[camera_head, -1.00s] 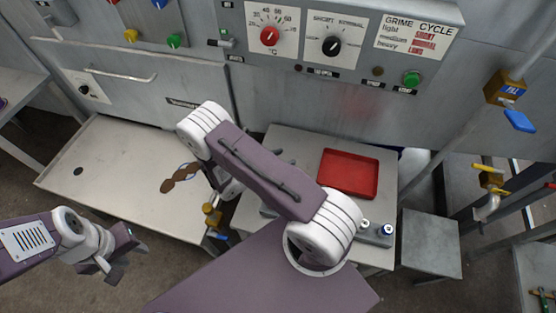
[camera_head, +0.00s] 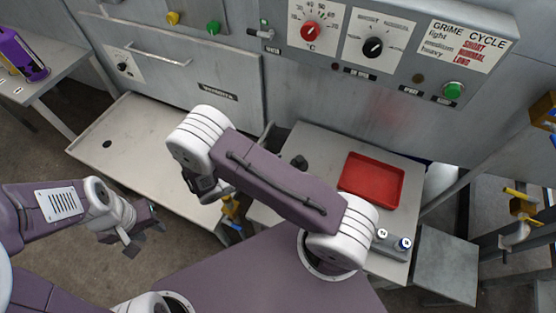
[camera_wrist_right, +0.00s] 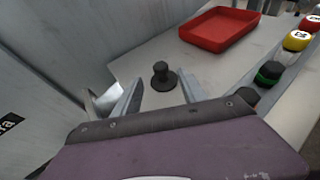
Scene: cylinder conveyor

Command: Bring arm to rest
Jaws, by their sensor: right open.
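My right arm crosses the middle of the head view, its purple link running from the white shoulder joint up to the white elbow, and folds back under it. Its gripper is hidden there behind the arm. In the right wrist view my right gripper (camera_wrist_right: 157,97) is open and empty, its two fingers apart. A black knob-like piece (camera_wrist_right: 161,76) stands on the worktop beyond the gap between the fingers. My left gripper (camera_head: 140,228) is at the lower left of the head view, over the floor, with its fingers apart and nothing between them.
A red tray (camera_head: 372,180) lies on the worktop (camera_head: 330,141). Capped cylinders (camera_head: 404,243) stand at its near right edge. A large grey machine with dials (camera_head: 373,47) rises behind. A low metal table (camera_head: 125,163) is at left, and a purple item (camera_head: 22,55) stands on a side table.

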